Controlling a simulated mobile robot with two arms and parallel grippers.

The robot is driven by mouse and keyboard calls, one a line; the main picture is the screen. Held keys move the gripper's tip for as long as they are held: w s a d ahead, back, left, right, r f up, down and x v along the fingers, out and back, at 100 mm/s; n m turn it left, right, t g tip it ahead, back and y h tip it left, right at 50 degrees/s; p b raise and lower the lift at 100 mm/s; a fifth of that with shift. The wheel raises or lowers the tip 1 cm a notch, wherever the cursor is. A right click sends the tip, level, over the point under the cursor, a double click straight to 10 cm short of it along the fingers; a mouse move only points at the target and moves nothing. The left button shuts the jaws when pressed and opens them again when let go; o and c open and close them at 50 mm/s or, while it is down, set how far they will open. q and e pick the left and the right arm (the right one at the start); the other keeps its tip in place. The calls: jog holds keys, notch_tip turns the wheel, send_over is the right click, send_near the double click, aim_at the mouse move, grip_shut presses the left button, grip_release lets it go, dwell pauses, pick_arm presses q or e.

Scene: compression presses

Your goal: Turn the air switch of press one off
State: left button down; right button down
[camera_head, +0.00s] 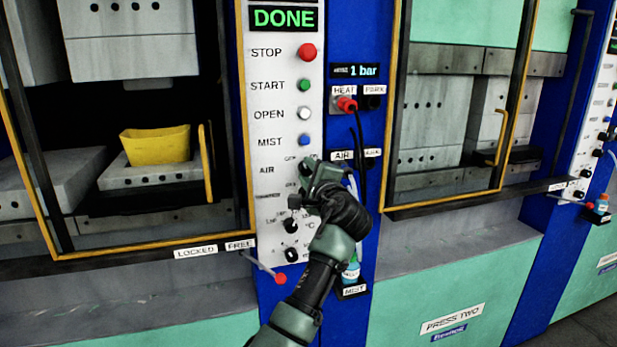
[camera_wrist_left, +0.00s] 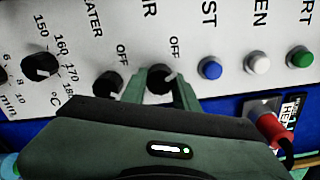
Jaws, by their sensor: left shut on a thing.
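The air switch of press one is a black round knob (camera_wrist_left: 159,78) on the white control panel (camera_head: 279,124), below the blue mist button. My left gripper (camera_head: 308,167) reaches up to it from below and hides most of it in the head view. In the left wrist view its two green fingers (camera_wrist_left: 160,90) stand on either side of the knob, shut on it. A light pointer mark on the knob slants to the upper right in that view, with an OFF label near it. My right gripper is not in view.
The black heater knob (camera_wrist_left: 108,84) sits close beside the left finger. The mist button (camera_head: 304,140), white open button (camera_head: 304,113), green start button (camera_head: 305,85) and red stop button (camera_head: 307,52) are above. Hose connectors (camera_head: 346,103) are to the right. A yellow part (camera_head: 156,146) sits inside the press.

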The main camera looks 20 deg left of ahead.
pick_arm(q)
jog(key=shift+f+n, duration=0.1)
jog(key=shift+n, duration=0.3)
jog(key=c, duration=1.1)
grip_release()
jog(key=shift+o, duration=0.2)
jog(key=b+v, duration=0.2)
jog(key=v, duration=0.6)
jog(key=shift+w, duration=0.1)
